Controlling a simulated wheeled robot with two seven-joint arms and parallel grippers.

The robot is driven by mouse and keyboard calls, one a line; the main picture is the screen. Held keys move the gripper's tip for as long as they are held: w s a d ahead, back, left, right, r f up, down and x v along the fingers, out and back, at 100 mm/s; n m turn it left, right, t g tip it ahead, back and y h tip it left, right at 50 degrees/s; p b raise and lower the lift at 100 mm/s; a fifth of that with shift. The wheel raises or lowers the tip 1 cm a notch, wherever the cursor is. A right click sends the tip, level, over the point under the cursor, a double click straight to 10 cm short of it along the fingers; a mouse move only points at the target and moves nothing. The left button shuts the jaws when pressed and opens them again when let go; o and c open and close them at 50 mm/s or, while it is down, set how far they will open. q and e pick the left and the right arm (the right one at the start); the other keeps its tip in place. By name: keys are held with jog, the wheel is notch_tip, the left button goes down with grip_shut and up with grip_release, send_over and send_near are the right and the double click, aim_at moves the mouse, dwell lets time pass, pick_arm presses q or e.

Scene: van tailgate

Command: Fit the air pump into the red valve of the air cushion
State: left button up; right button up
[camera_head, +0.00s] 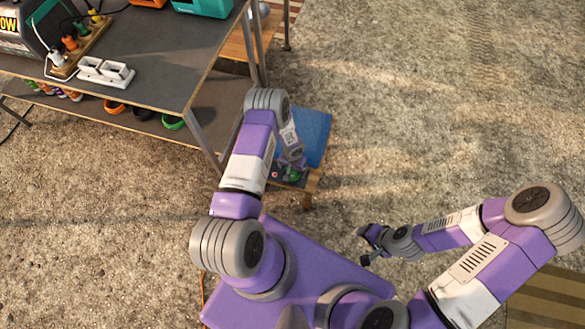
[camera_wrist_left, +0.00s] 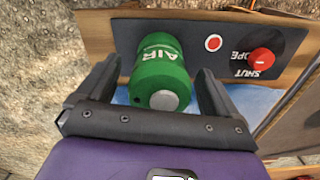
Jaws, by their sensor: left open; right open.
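A green cylinder marked AIR, the air pump (camera_wrist_left: 160,60), stands between the open fingers of my left gripper (camera_wrist_left: 157,80) in the left wrist view. I cannot tell whether the fingers touch it. In the head view the pump (camera_head: 293,174) shows just below my left gripper (camera_head: 292,160). Beside the pump, a dark panel lettered SHUT and OPE carries a red knob (camera_wrist_left: 262,61) and a red disc with a white ring (camera_wrist_left: 213,43). The blue air cushion (camera_head: 314,133) lies on a low wooden stand. My right gripper (camera_head: 368,246) is open and empty, over the ground.
A grey table (camera_head: 170,60) at upper left holds a white socket block (camera_head: 105,72) and a teal case (camera_head: 203,7). Its lower shelf holds coloured rings. The wooden stand's edge (camera_wrist_left: 90,35) runs behind the pump. The gravel ground at right is largely free.

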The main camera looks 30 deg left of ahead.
pick_arm(q)
notch_tip(320, 180, up, 8)
jog(key=p, duration=0.3)
jog(key=shift+f, duration=0.2)
dwell(0.4)
jog(key=s+d+r+n+h+p, duration=0.1)
jog(key=s+d+r+h+p, duration=0.3)
jog(key=s+d+r, duration=1.1)
notch_tip(320, 180, up, 3)
jog(key=shift+s+d+n+t+p, duration=0.3)
jog(key=shift+s+d+n+p, duration=0.15)
jog(key=shift+p, duration=0.75)
